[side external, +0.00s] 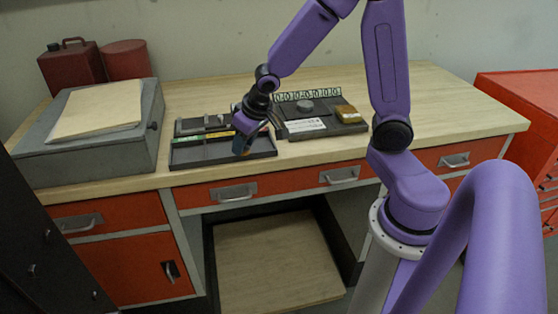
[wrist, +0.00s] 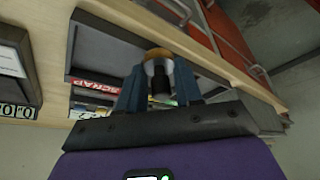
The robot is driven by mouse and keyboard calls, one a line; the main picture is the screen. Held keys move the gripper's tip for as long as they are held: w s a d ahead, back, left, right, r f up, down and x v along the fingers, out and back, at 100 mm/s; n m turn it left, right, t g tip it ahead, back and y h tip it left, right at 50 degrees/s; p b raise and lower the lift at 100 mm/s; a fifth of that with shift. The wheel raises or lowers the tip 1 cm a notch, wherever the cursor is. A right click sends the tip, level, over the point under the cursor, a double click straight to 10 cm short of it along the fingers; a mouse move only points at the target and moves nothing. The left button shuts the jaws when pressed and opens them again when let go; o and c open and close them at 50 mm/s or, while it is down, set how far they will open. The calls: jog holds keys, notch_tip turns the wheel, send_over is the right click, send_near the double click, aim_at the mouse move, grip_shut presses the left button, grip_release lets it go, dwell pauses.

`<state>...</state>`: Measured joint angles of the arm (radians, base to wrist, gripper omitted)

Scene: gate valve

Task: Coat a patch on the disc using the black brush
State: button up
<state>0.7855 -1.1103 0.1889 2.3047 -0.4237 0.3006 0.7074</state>
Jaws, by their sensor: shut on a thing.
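The disc (side external: 305,107) is a small grey round on a dark board at the back middle of the bench. My gripper (side external: 241,147) is over the dark tray left of that board, pointing down. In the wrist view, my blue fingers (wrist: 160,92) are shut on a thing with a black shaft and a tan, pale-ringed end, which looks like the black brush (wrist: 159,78). In the side view the fingers mostly hide it. The disc is not in the wrist view.
The tray (side external: 222,162) has low walls and compartments; a strip labelled SCRAP (wrist: 96,83) shows in it. Number tiles (side external: 305,96) stand behind. A grey case (side external: 95,135) is at left.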

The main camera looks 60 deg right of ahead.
jog(key=d, duration=0.6)
jog(key=d+r+m+h, duration=0.2)
jog(key=d+r+m, duration=0.25)
jog(key=d, duration=0.65)
notch_tip(320, 180, up, 5)
jog(key=m+g+h, duration=0.1)
jog(key=m, duration=0.4)
send_over(308, 105)
jog(key=s+a, duration=0.1)
jog(key=shift+n, duration=0.25)
jog(key=shift+s+a+f, duration=0.1)
jog(key=shift+a+f, duration=0.05)
jog(key=shift+f, duration=1.6)
jog(key=shift+a+f, duration=0.1)
jog(key=shift+f, duration=2.35)
jog(key=shift+w+d+r, duration=0.2)
jog(key=shift+w+d, duration=0.15)
jog(key=shift+d, duration=0.05)
jog(key=shift+c, duration=0.2)
jog(key=shift+w+d, duration=1.65)
jog(key=shift+w, duration=0.1)
jog(key=shift+s+a, duration=1.95)
jog(key=shift+s, duration=0.1)
notch_tip(308, 105, up, 8)
jog(key=shift+a+r, duration=0.1)
